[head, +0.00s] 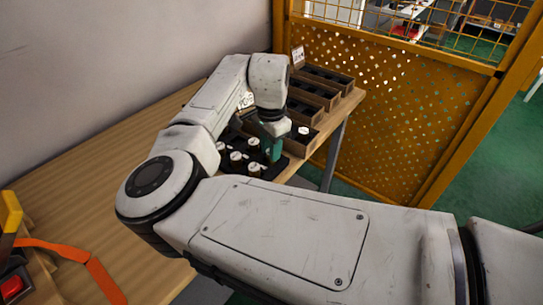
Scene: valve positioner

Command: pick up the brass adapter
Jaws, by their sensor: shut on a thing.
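My gripper (268,142) is small in the head view, at the end of my bent arm, low over the dark tray (282,171) at the table's right side. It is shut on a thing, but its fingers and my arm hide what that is. Several dark parts with pale round tops stand in the tray, such as one pale-topped part (236,157) and another (254,168) left of my gripper. A green shape shows at my gripper, and I cannot tell what it belongs to. I cannot make out the brass adapter by its colour.
A row of open bins (322,80) stands right behind my gripper; the nearest holds a pale-topped part (304,131). The wooden table (75,205) is mostly bare at left. An orange strap (60,249) and a red button (13,287) are at lower left. A yellow mesh fence (385,110) stands beyond.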

